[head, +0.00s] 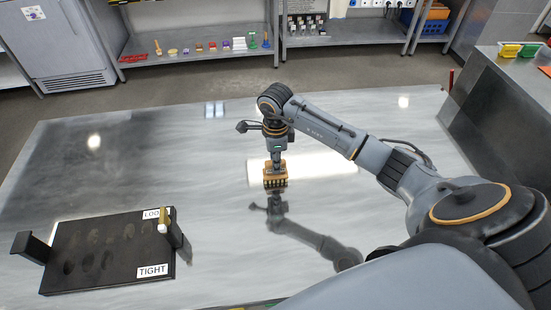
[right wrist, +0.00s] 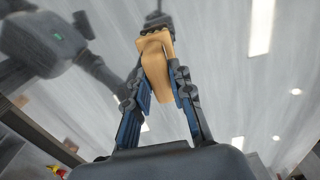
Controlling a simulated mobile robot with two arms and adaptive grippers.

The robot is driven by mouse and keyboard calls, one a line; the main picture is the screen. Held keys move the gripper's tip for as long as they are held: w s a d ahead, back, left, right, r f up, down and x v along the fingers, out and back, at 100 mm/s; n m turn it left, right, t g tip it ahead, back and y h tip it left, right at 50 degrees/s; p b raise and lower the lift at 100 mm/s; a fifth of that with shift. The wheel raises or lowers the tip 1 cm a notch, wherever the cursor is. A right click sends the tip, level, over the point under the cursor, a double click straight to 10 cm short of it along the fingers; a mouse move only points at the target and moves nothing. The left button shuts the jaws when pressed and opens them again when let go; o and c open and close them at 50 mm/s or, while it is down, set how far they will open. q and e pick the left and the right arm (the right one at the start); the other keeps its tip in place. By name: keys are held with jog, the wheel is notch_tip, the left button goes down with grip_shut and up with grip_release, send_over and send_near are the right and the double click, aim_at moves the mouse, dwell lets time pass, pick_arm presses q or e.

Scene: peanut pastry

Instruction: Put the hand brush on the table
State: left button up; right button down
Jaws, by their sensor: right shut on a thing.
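The hand brush (head: 275,181) has a light wooden body and dark bristles pointing down. My right gripper (head: 276,165) is shut on it from above and holds it upright over the middle of the table (head: 215,240). The bristles are at or very close to the shiny grey top, with the reflection just below; I cannot tell if they touch. In the right wrist view the tan wooden part of the brush (right wrist: 155,65) sits between the fingers of the right gripper (right wrist: 160,90). My left gripper is not in view.
A black board (head: 105,250) with labels, one reading TIGHT, lies at the left front of the table, with a small pale-and-yellow item (head: 164,222) at its right edge. The table around the brush is clear. Shelves (head: 200,55) with small goods stand behind.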

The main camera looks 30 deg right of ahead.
jog(key=shift+f, duration=0.2)
jog(key=c, duration=1.2)
grip_release()
jog(key=shift+r, duration=0.1)
jog(key=shift+r, duration=0.45)
notch_tip(320, 180, up, 11)
jog(key=b, duration=0.3)
jog(key=shift+r, duration=0.2)
jog(key=shift+f, duration=0.1)
